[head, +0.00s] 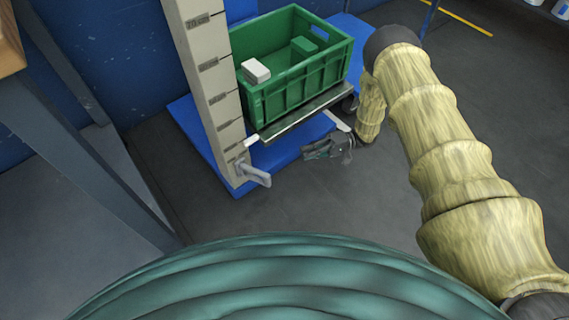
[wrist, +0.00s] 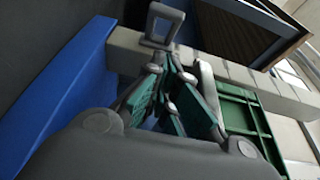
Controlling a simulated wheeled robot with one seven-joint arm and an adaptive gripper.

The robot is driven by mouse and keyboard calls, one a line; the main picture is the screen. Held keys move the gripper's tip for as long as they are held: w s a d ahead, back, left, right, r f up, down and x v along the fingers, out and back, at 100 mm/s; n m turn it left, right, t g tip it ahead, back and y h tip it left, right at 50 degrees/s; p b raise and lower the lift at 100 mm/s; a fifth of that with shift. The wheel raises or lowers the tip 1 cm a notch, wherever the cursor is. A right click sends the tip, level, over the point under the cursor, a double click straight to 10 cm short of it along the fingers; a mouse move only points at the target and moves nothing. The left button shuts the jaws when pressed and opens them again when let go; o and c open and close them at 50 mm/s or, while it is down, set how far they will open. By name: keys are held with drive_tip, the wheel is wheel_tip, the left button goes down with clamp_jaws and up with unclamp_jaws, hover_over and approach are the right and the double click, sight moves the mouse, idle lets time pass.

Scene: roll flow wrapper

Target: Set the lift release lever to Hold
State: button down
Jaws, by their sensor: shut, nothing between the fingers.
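The lift release lever (head: 256,174) is a light grey handle low on the scaled column (head: 205,75), sticking out toward the lower right in the head view. In the wrist view, a grey loop handle (wrist: 178,14), which looks like this lever, shows just beyond my fingertips. My gripper (head: 308,155) is shut and empty, low beside the platform and to the right of the lever, with a gap between them. Its dark green-padded fingers are close together in the wrist view (wrist: 165,65). I cannot read any Hold marking.
A green crate (head: 295,97) holding a white block (head: 256,71) and a small green block (head: 304,45) sits on the lift platform (head: 305,113). The blue base (head: 288,150) lies beneath. A grey metal frame (head: 85,150) stands at left. Floor in front of the lift is clear.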

drive_tip(key=s+b+x, duration=0.1)
drive_tip(key=b+x, duration=0.2)
drive_tip(key=x, duration=0.3)
drive_tip(key=s+b+x, duration=0.1)
drive_tip(key=b+x, duration=0.2)
drive_tip(key=x, duration=0.3)
drive_tip(key=shift+s, duration=0.45)
drive_tip(key=shift+s+d, duration=0.1)
